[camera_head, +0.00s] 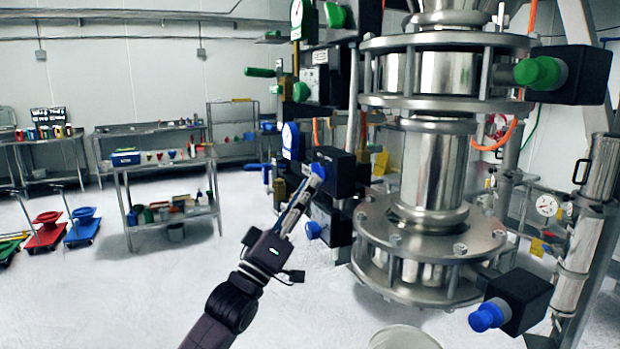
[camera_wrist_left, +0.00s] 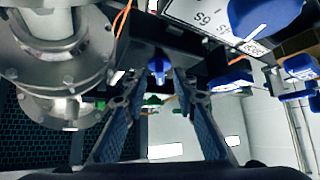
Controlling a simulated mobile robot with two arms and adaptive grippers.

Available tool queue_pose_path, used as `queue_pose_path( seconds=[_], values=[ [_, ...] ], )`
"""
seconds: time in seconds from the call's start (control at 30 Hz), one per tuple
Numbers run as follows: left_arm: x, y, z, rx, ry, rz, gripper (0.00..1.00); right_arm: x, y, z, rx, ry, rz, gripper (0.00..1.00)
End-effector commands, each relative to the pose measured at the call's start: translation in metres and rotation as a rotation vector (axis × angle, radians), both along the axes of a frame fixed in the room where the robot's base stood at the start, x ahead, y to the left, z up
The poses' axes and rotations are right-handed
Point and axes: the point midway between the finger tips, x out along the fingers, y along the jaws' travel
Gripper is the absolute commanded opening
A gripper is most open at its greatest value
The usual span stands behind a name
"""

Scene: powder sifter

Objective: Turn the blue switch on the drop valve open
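A small blue switch (camera_head: 319,170) sits on the front of a black valve box (camera_head: 338,173) beside the steel column. My left gripper (camera_head: 306,190) reaches up to it from below. In the left wrist view, my left gripper (camera_wrist_left: 158,80) is open, its two fingers spread apart. The blue switch (camera_wrist_left: 158,66) shows between the fingertips there, not clamped. Whether a finger touches it I cannot tell. Which valve label belongs to this box is not readable. My right gripper is not in view.
Another blue knob (camera_head: 313,229) lies just below, and a large blue knob (camera_head: 488,316) is at lower right. A blue handle (camera_head: 257,167) sticks out left. The steel flange (camera_head: 430,240) stands close on the right. Open floor lies left, before a shelf cart (camera_head: 170,225).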

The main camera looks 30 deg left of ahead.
Motion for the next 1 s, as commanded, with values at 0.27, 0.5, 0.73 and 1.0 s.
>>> queue_pose_path(
  seconds=[0.27, 0.5, 0.73, 1.0],
  values=[
    [0.012, -0.003, 0.008, 0.001, 0.001, 0.001, 0.26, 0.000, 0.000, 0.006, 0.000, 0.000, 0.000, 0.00],
    [0.012, -0.003, 0.008, 0.001, 0.001, 0.001, 0.20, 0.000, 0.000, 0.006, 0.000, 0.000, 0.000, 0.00],
    [0.011, -0.002, 0.008, 0.001, 0.001, 0.001, 0.00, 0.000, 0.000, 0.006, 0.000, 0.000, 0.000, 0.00],
    [0.012, -0.001, 0.006, 0.033, -0.023, 0.002, 0.00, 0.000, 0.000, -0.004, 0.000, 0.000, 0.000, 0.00]
  ],
)
